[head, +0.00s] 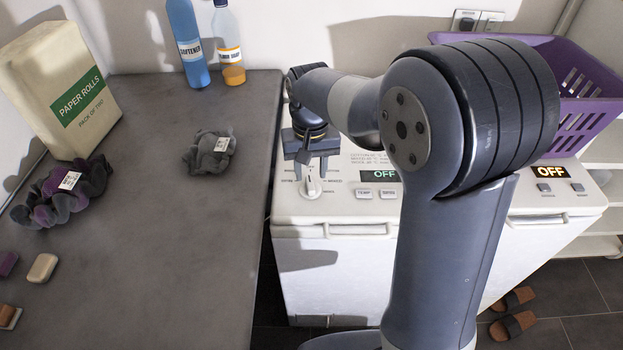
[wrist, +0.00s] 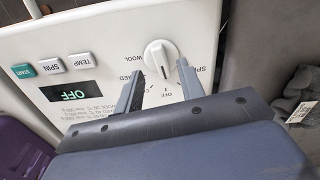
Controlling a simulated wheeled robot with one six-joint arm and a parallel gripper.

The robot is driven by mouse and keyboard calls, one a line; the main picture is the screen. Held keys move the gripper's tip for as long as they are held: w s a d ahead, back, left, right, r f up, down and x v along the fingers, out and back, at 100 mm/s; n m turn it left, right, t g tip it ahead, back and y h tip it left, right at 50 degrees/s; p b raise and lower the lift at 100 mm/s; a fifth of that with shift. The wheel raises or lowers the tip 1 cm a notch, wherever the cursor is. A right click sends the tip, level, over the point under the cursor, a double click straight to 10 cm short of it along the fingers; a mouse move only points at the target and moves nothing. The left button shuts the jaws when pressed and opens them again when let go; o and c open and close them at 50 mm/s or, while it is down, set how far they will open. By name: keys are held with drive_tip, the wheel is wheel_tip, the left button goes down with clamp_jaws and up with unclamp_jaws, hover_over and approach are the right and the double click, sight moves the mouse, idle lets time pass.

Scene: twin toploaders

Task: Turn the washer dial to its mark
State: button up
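The washer dial is a round white knob (wrist: 160,57) on the light control panel of the left toploader. It also shows in the head view (head: 312,188) below my gripper. Its raised grip carries a short dark line, which in the wrist view points down toward the OFF label. My gripper (head: 316,168) points down at the panel, also seen in the wrist view (wrist: 162,68). Its fingers are apart, one tip on each side of the dial's lower edge in the wrist view. I cannot tell whether they touch it. The washer display (wrist: 74,93) reads OFF.
START, SPIN and TEMP buttons (wrist: 52,66) sit beside the dial. A purple basket (head: 585,75) stands on the right toploader (head: 560,195). The grey counter (head: 190,240) at left holds paper rolls (head: 60,95), bottles (head: 188,45) and scrunched cloths (head: 210,153).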

sight(311, 185)
drive_tip(key=shift+f, duration=2.1)
drive_tip(key=shift+c, duration=0.3)
clamp_jaws()
